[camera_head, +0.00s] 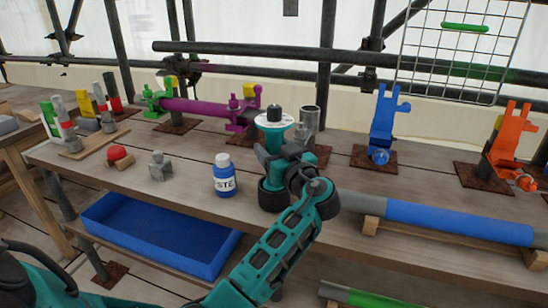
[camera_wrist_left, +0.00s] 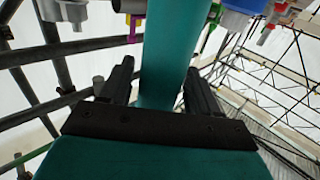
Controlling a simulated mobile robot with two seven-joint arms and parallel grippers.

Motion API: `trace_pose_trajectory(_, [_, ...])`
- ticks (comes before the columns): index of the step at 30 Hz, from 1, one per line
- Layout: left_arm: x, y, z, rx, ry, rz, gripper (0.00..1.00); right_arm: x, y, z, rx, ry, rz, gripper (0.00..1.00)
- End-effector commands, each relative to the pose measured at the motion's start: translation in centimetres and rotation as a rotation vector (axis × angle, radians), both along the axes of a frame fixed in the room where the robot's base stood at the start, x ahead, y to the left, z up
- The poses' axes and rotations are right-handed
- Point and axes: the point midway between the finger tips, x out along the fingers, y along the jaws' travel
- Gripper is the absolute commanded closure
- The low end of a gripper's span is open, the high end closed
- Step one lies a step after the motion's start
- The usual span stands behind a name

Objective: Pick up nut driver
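I cannot clearly pick out a nut driver in either view. My teal left arm comes in from the lower left of the head view and reaches over the front of the bench (camera_head: 330,232). Its dark wrist parts are beside a teal piece with a white disc and black cap, and the fingertips cannot be made out there. In the left wrist view, the two black fingers of my left gripper (camera_wrist_left: 158,68) stand apart. A teal bar shows between them; I cannot tell its depth, and nothing is clearly gripped. My right gripper is in neither view.
A white-labelled blue bottle (camera_head: 225,176), a grey block (camera_head: 160,166) and a red-topped piece (camera_head: 118,153) stand on the bench. A blue bracket (camera_head: 388,115) and an orange bracket (camera_head: 507,135) stand behind. A blue tray (camera_head: 165,245) sits below. A blue-sleeved pipe (camera_head: 450,219) lies at right.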

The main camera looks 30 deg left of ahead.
Motion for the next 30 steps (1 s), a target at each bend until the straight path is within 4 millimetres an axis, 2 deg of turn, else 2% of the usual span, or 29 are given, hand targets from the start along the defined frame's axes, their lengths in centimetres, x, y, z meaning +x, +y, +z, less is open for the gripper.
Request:
trace_pose_trajectory(2, [0.0, 0.01, 0.01, 0.0, 0.0, 0.0, 0.47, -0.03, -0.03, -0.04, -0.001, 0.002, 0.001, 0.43])
trace_pose_trajectory(18, [0.0, 0.04, 0.06, 0.0, -0.001, 0.0, 0.98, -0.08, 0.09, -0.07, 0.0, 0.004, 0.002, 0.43])
trace_pose_trajectory(30, [0.04, 0.07, 0.45, 0.006, -0.008, 0.0, 1.0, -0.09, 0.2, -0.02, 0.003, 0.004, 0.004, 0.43])
